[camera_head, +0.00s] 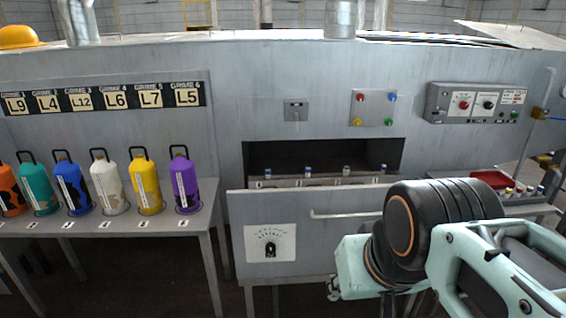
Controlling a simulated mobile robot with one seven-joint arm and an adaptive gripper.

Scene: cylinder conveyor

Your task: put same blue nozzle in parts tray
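Small nozzle-like parts stand in a row in the open drawer below the dark opening. Blue tops show on the left one (267,172), the second one (308,170) and the right one (383,168); the third (346,170) looks reddish. A red tray (490,179) lies on the side table at the right, partly behind my arm. Several small parts (518,190) with coloured tops stand beside it; one looks blue. My arm reaches in from the lower right. A small metal piece at the end of my gripper (333,290) shows low in front of the drawer; its fingers are not clear.
The drawer front (290,210) juts out with a long handle (345,214). A bench (120,222) at the left holds several coloured cylinders, including a blue one (70,185), under a label strip (105,98). A control box (478,103) is on the wall panel.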

